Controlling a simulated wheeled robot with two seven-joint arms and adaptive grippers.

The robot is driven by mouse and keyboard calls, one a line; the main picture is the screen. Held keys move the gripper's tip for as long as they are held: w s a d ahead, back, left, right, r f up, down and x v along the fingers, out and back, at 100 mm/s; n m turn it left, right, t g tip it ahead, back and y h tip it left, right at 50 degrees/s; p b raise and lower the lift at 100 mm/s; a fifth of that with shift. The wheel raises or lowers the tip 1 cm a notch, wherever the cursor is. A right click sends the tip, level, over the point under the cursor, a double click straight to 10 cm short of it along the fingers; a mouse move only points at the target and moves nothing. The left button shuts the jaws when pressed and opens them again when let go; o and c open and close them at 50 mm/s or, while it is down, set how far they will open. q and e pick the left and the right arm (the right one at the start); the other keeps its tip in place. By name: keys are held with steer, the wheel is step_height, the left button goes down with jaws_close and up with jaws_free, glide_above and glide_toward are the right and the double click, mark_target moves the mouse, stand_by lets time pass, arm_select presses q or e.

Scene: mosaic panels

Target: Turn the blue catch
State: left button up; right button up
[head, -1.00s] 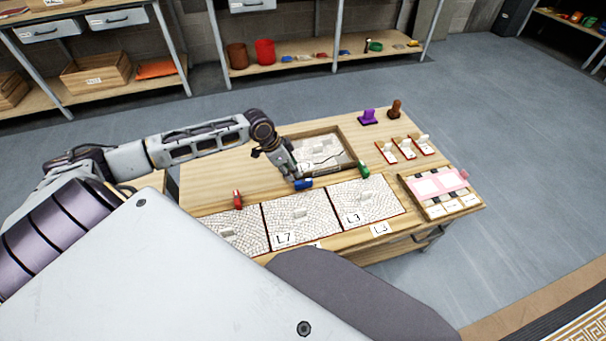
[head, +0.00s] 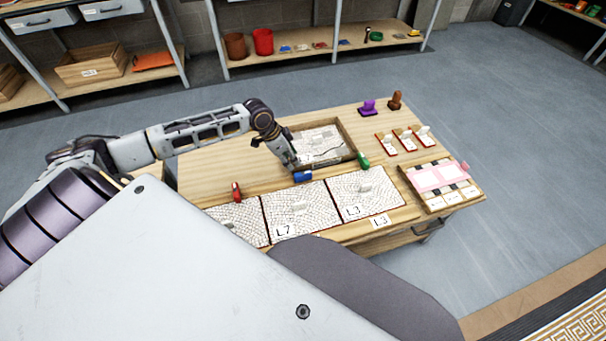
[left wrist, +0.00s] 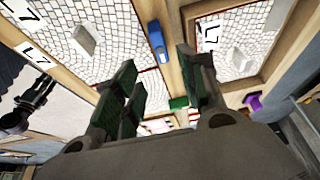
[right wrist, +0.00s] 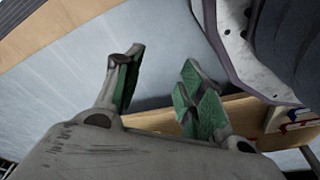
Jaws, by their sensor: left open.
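The blue catch (head: 302,176) lies on the wooden strip between the near mosaic panels and the framed tray (head: 347,143). It also shows in the left wrist view (left wrist: 157,42), lying along the strip, beyond my fingertips. My left gripper (head: 291,164) points down just behind the blue catch. In the left wrist view my left gripper (left wrist: 160,75) is open, with nothing between its fingers; whether it touches the catch is not clear. My right gripper (right wrist: 160,78) is open and empty in the right wrist view, away from the catch.
A red catch (head: 236,192) and a green catch (head: 362,160) stand on either side of the blue one. Mosaic panels (head: 300,212) fill the front of the table. A pink-covered rack (head: 440,178) sits at the right. The table's back left is bare.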

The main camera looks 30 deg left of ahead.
mark_target(303, 173)
arm_select(q)
steer(key=b+x, duration=0.1)
steer(key=x, duration=0.6)
steer(key=shift+w+f+b, duration=0.1)
steer(key=shift+f+b, duration=0.15)
steer(key=shift+b, duration=0.15)
steer(key=shift+b+x, duration=0.6)
steer(key=shift+x, duration=1.6)
arm_select(e)
step_height(303, 173, up, 10)
steer(key=w+a, duration=0.1)
steer(key=a, duration=0.1)
steer(key=shift+w+a+f+g, duration=0.15)
steer(key=shift+a+f+g, duration=0.05)
steer(key=shift+a+g, duration=0.1)
arm_select(q)
steer(key=shift+c, duration=0.5)
jaws_close()
